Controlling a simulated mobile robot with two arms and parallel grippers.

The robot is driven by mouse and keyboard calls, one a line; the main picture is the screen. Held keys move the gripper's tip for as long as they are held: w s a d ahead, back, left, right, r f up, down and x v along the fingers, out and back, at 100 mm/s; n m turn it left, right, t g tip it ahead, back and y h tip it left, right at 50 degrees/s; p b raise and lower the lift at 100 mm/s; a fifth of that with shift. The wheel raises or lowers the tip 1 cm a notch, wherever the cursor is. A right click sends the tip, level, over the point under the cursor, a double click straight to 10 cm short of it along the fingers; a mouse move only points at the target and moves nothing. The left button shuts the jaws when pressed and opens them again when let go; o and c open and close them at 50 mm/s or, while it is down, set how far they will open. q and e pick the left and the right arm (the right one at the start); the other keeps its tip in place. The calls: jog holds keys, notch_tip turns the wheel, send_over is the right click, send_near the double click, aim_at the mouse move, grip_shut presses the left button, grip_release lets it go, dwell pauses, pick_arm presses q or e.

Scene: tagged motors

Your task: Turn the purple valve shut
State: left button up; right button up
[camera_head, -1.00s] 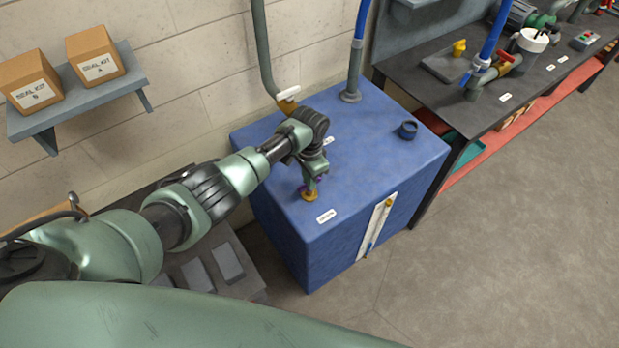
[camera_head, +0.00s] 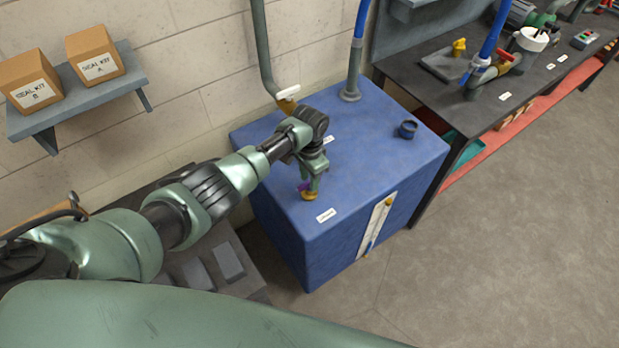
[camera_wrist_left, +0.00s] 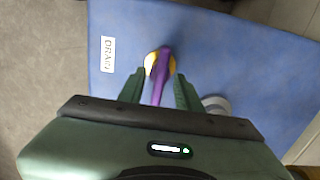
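The purple valve handle (camera_wrist_left: 163,72) sits on a yellow base (camera_wrist_left: 151,64) on top of the blue tank (camera_head: 375,140), beside a label reading DRAIN (camera_wrist_left: 107,54). In the head view a bit of the purple handle (camera_head: 303,187) shows beside my left gripper (camera_head: 309,186), above the yellow base. In the left wrist view my left gripper (camera_wrist_left: 160,88) is open, with one finger on each side of the handle. Gaps show between the fingers and the handle. The near end of the handle is hidden by the gripper body. My right gripper is not in view.
A dark blue cap (camera_head: 408,130) and a pipe with a blue upper part (camera_head: 354,70) stand on the tank. A grey pipe with a white-tipped orange valve (camera_head: 288,98) is behind my arm. A dark workbench (camera_head: 470,105) stands at the right. Floor in front is clear.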

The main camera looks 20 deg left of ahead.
pick_arm(q)
notch_tip(320, 180, up, 8)
jog(key=shift+f+b, duration=0.15)
jog(key=shift+b, duration=0.2)
jog(key=shift+s+f, duration=0.1)
dwell(0.4)
